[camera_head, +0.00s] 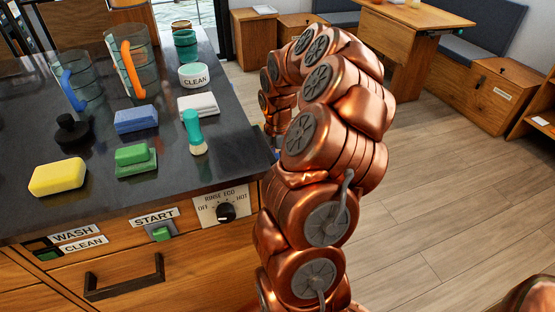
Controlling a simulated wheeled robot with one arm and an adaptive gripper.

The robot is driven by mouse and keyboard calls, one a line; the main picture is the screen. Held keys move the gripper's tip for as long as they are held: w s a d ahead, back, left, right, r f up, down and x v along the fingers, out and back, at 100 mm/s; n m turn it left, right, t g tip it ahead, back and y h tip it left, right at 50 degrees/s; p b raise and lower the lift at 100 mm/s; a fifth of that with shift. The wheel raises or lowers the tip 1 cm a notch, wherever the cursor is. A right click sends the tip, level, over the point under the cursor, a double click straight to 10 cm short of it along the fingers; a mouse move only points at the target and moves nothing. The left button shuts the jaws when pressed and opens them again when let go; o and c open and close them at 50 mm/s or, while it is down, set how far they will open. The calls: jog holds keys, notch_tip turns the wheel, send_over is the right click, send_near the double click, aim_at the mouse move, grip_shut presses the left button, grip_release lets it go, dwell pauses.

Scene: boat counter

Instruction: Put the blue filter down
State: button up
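No thing that I can surely name as the blue filter shows. A blue rectangular block (136,119) lies flat on the dark counter (112,204), apart from my arm; I cannot tell whether it is the filter. My copper arm rises at the centre right and bends over at the top, and its far part comes down behind the nearer links, beside the counter's right edge. My gripper is hidden behind these links, so its fingers and anything in them cannot be seen. A small bluish patch shows beside the arm at the counter's edge, too little to identify.
On the counter are a yellow sponge (58,177), a green block (136,160), a teal brush (194,132), a white cloth (198,105), a CLEAN dish (194,76), and clear jugs with orange (132,70) and blue (72,85) handles. The front counter strip is bare. Wooden floor lies right.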

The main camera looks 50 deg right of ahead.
jog(key=shift+f, duration=0.1)
jog(key=o, duration=0.9)
notch_tip(320, 180, up, 12)
jog(key=shift+r+p, duration=0.15)
jog(key=shift+p, duration=0.15)
dwell(0.6)
